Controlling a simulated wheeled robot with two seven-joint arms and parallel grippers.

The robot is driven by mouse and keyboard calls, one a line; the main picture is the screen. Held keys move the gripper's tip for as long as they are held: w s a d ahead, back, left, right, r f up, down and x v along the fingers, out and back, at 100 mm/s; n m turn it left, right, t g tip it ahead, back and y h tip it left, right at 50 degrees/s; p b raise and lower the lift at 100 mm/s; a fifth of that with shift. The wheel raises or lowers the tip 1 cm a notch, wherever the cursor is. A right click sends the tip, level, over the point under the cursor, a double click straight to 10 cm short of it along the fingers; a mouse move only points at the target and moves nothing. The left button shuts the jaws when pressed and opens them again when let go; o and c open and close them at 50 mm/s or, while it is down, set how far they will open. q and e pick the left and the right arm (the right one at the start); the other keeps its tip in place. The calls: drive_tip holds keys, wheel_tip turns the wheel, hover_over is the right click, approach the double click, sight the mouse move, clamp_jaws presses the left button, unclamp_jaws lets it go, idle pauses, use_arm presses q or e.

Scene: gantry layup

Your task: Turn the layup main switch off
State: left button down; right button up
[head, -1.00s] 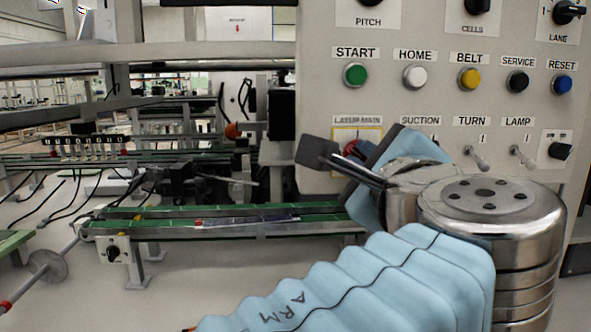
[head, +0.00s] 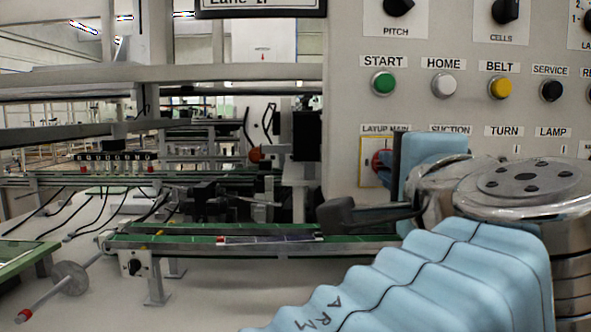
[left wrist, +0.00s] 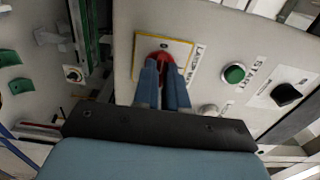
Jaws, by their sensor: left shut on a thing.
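The layup main switch is a red rotary knob (head: 381,162) on a yellow-edged plate under the label LAYUP MAIN, at the lower left of the grey control panel (head: 345,60). In the left wrist view the red knob (left wrist: 160,57) sits between the tips of my left gripper (left wrist: 162,70). Its two blue fingers are shut on the knob. In the head view the blue-sleeved left arm comes in from below, and its wrist partly hides the knob and the panel's lower row. My right gripper is not in view.
Close by on the panel are the START button (head: 383,83), HOME button (head: 445,85), BELT button (head: 499,87) and SERVICE button (head: 551,90). A green conveyor rail (head: 190,240) runs left of the panel, with a small black knob box (head: 135,265) at its end.

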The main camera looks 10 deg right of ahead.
use_arm(q)
drive_tip(key=shift+f, duration=0.15)
drive_tip(key=c, duration=1.2)
unclamp_jaws()
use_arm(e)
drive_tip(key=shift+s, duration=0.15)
